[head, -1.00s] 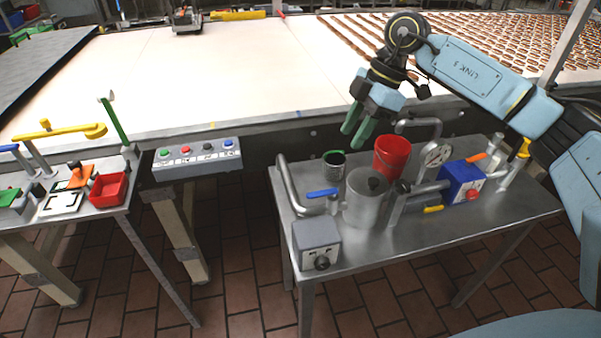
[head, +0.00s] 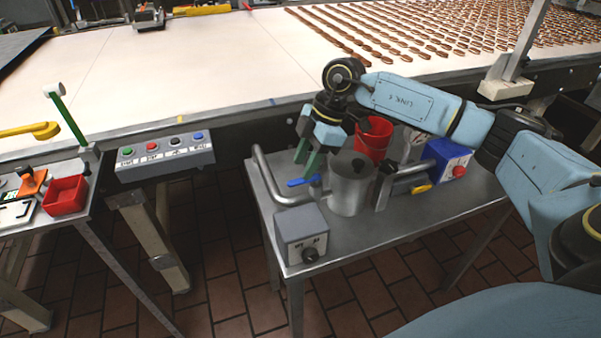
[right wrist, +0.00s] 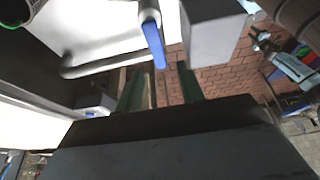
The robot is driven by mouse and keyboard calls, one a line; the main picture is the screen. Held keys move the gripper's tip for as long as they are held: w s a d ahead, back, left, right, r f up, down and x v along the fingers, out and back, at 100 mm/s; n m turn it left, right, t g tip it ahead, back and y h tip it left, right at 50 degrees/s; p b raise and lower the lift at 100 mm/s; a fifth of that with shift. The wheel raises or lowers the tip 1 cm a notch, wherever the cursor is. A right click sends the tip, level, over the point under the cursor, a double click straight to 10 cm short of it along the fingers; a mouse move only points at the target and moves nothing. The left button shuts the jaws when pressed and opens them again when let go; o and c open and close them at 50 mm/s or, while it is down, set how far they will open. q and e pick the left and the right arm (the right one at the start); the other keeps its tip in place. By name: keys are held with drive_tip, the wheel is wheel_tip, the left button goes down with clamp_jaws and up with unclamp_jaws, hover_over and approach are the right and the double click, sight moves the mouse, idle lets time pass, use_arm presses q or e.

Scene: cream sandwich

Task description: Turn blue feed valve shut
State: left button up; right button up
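The blue feed valve's lever handle (head: 301,182) sits on the pipework at the left of the metal table, beside the grey metal pot (head: 350,188). My right gripper (head: 305,162) is just above and behind the handle, green fingers pointing down. In the right wrist view the blue handle (right wrist: 154,44) lies ahead of the gap between the two green fingers of the right gripper (right wrist: 159,72). The fingers are apart, with nothing between them. I cannot tell whether either finger touches the handle. My left gripper is not in view.
A grey control box (head: 302,236) stands at the table's front left corner. A red bucket (head: 374,140) and a blue box (head: 447,158) stand behind and to the right of the pot. A button panel (head: 165,152) is to the left, across a gap.

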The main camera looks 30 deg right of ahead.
sight(296, 181)
drive_tip(key=shift+x, duration=1.6)
clamp_jaws()
